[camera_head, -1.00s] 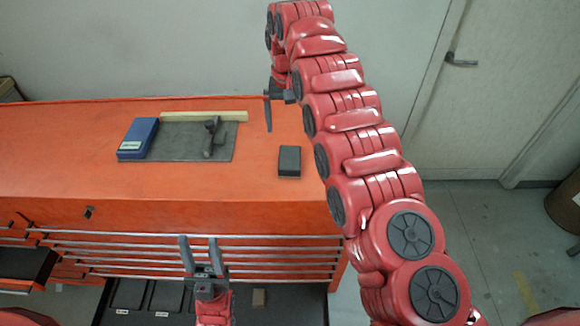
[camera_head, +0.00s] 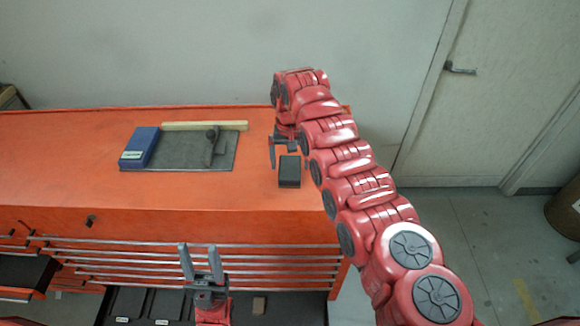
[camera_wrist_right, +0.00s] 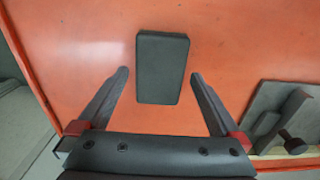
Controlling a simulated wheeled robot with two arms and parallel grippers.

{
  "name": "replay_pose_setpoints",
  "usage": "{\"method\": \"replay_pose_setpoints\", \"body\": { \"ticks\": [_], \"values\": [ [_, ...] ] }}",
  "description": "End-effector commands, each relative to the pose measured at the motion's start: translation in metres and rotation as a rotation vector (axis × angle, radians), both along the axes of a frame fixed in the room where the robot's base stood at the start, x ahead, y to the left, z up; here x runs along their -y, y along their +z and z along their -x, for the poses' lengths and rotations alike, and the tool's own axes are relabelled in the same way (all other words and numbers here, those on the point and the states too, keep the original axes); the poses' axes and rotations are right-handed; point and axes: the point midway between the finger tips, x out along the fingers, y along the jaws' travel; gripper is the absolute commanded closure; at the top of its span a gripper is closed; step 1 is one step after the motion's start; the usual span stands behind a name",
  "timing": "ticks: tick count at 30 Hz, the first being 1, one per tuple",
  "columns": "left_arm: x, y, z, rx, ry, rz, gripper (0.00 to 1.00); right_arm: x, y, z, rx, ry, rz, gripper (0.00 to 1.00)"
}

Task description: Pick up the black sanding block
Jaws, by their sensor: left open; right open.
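The black sanding block (camera_head: 289,171) lies on the orange top of the tool chest, right of the grey mat. In the right wrist view the block (camera_wrist_right: 161,68) lies ahead of and partly between the open fingers, with a gap on each side. My right gripper (camera_head: 285,158) is open and empty, just behind the block in the head view; it also shows in the right wrist view (camera_wrist_right: 162,85). My left gripper (camera_head: 201,262) is open and empty in front of the chest's drawers, well away from the block.
The orange chest top (camera_head: 60,170) is clear at left. An open lower drawer (camera_head: 285,308) holds a small brown block (camera_head: 259,305).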

Motion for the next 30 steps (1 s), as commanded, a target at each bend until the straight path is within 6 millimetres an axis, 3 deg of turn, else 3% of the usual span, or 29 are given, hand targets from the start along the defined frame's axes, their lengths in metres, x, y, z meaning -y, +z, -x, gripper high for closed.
{"method": "replay_pose_setpoints", "body": {
  "ticks": [6,14,28,30],
  "values": [
    [0.0,0.008,0.0,0.0,0.0,0.0,0.5,0.0,-0.023,-0.001,-0.001,0.0,0.001,0.0],
    [0.0,0.008,0.0,0.0,0.0,0.0,0.5,0.0,-0.026,-0.001,0.003,0.001,-0.001,0.0],
    [0.0,0.008,0.0,0.0,0.0,0.0,0.5,0.0,-0.026,-0.001,0.001,0.0,0.0,0.83],
    [0.0,0.008,0.0,0.0,0.0,0.0,0.5,0.0,-0.026,-0.001,0.001,0.0,0.0,0.85]
  ]
}}
